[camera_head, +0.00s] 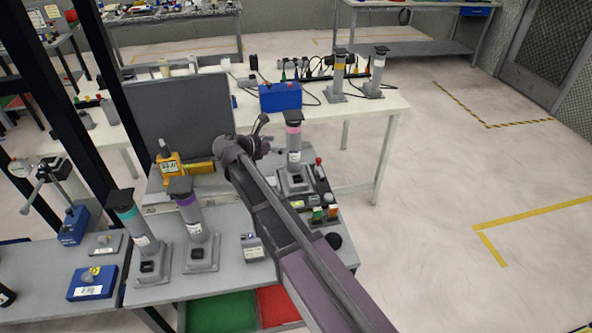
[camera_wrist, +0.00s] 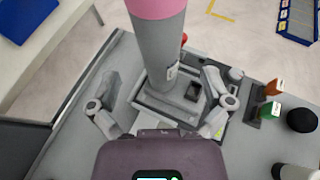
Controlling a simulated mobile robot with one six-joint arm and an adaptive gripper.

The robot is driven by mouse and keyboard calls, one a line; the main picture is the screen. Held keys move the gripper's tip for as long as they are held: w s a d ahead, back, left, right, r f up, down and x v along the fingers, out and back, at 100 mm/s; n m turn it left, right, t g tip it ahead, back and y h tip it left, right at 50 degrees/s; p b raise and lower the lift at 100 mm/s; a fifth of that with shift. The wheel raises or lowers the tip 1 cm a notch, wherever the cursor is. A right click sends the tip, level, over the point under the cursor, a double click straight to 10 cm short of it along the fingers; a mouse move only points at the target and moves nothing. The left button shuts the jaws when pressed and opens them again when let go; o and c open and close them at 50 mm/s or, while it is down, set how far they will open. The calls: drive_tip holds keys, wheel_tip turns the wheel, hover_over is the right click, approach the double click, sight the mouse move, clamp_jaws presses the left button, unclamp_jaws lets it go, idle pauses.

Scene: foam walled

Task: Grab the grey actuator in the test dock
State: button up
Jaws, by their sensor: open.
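A grey actuator (camera_head: 293,150) with a pink band and dark cap stands upright on the grey test dock (camera_head: 305,200) on the near bench. In the wrist view, the actuator (camera_wrist: 158,50) rises between my gripper's (camera_wrist: 160,88) spread fingers, with its pink upper part cut off by the top edge. Its square foot sits on the dock plate (camera_wrist: 150,108). My gripper (camera_head: 258,135) is open and empty. One finger is on each side of the actuator, with visible gaps. My arm hides part of the dock in the head view.
Similar cylinders with teal (camera_head: 134,225) and purple (camera_head: 191,220) bands stand left on the near bench. A red-topped lever (camera_head: 319,168) and coloured switches (camera_head: 325,212) lie right of the actuator. A dark panel (camera_head: 180,115) stands behind. Open floor lies to the right.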

sight(293, 143)
drive_tip(key=shift+w+d+f, duration=0.2)
drive_tip(key=shift+w+d, duration=0.1)
drive_tip(key=shift+d, duration=0.05)
drive_tip(key=shift+b+x, duration=1)
drive_tip(key=shift+x, duration=1.6)
drive_tip(key=shift+w+r, duration=0.1)
drive_tip(key=c, duration=1.3)
